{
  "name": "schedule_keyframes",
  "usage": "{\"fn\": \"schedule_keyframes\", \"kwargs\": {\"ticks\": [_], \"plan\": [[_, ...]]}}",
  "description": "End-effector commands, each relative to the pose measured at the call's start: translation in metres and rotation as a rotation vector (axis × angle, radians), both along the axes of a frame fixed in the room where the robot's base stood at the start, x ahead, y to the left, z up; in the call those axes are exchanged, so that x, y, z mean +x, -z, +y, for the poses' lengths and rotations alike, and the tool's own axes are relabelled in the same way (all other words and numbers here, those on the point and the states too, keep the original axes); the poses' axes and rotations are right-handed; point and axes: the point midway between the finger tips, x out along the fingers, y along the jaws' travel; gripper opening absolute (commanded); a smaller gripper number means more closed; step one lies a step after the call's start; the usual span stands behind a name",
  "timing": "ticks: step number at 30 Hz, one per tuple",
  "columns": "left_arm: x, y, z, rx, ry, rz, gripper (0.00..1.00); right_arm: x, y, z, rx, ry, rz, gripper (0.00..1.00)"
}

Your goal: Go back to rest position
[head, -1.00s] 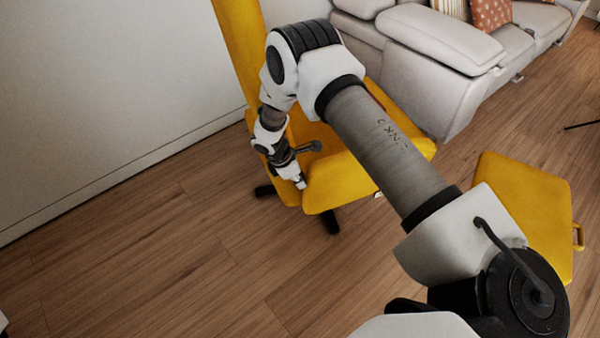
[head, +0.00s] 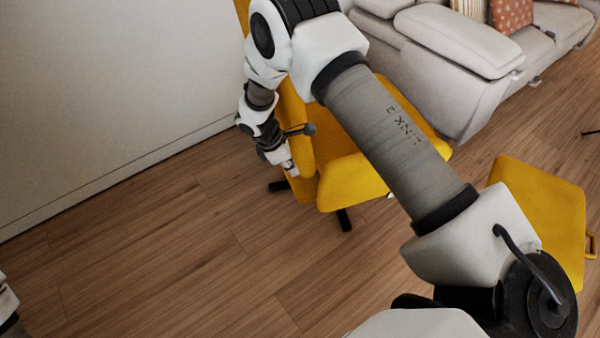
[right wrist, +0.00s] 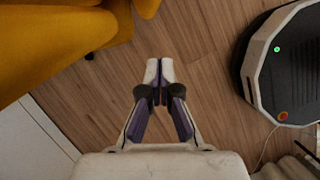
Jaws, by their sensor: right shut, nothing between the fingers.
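My right gripper (head: 290,169) is in the head view at the end of my right arm, pointing down in front of the yellow chair's left side. In the right wrist view the right gripper (right wrist: 159,72) has its fingertips together, with nothing held and wood floor beyond them. My left gripper is not in the head view; only a small white and dark part shows at the left edge, and I take it as part of my left arm.
The yellow chair (head: 352,182) stands behind my right arm; it also shows in the right wrist view (right wrist: 50,40). A yellow ottoman (head: 540,205) is at the right, a pale sofa (head: 470,75) at the back. A white wall (head: 110,80) is at the left. Floor at lower left is clear.

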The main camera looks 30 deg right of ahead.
Motion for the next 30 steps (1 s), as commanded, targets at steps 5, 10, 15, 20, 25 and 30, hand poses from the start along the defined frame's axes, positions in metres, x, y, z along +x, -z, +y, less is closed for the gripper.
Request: {"fn": "schedule_keyframes", "kwargs": {"ticks": [5, 10, 15, 20, 25, 30], "plan": [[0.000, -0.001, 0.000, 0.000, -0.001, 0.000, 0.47, 0.001, -0.011, 0.005, 0.000, -0.001, 0.002, 0.00], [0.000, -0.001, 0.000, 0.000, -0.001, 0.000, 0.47, -0.001, -0.009, 0.005, -0.001, 0.000, 0.006, 0.00], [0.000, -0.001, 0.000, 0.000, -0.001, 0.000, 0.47, -0.050, 0.032, -0.001, 0.008, 0.022, 0.128, 0.00], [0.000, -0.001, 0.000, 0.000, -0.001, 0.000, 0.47, -0.176, 0.088, 0.017, 0.110, 0.177, 0.274, 0.00], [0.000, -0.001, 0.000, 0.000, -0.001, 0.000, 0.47, -0.295, 0.113, 0.053, 0.194, 0.591, 0.196, 0.00], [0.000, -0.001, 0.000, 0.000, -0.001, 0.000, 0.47, -0.330, 0.103, 0.060, 0.187, 0.937, -0.010, 0.00]]}}
